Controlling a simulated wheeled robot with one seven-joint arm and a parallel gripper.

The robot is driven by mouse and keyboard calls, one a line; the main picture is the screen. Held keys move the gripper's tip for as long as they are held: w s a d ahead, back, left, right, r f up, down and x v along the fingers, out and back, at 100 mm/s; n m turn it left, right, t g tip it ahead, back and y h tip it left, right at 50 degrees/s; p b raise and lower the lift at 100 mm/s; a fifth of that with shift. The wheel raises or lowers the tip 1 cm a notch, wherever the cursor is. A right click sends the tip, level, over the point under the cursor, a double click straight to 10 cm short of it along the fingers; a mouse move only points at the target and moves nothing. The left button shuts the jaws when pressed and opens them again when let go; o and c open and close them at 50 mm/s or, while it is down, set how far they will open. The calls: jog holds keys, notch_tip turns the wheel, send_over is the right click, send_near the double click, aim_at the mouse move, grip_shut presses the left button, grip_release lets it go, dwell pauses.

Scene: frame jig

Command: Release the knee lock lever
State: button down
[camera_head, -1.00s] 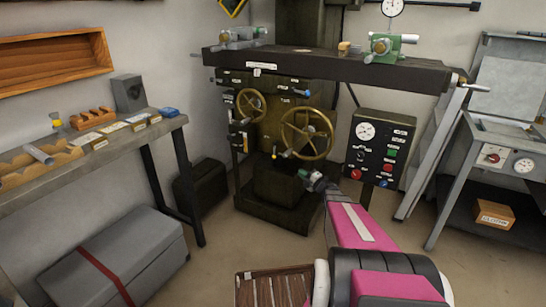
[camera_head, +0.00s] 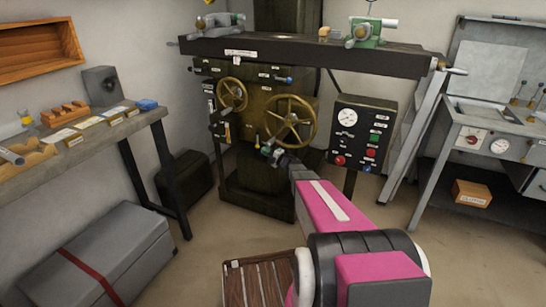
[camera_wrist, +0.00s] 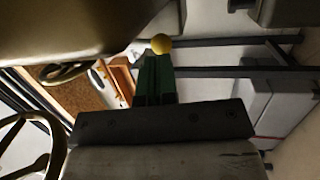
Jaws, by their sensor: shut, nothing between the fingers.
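A small yellow ball knob (camera_wrist: 161,44) shows just beyond my fingertips in the wrist view. I take it for the end of the knee lock lever, but no label on it can be read. In the head view a tiny yellow knob (camera_head: 257,138) sits low on the front of the dark machine (camera_head: 262,178), left of and below the larger brass handwheel. My gripper (camera_head: 268,151) is close to it, in front of the machine. In the wrist view my green fingers (camera_wrist: 155,75) are together and empty. Whether they touch the knob I cannot tell. The lever's shaft is hidden.
Brass handwheels, a larger one (camera_head: 290,122) and a smaller one (camera_head: 232,95), stand out above my gripper. A control panel (camera_head: 358,135) is to the right. A workbench (camera_head: 95,133) and a grey chest (camera_head: 95,262) are at left.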

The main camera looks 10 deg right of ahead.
jog(key=shift+x, duration=0.95)
jog(key=shift+f, duration=0.1)
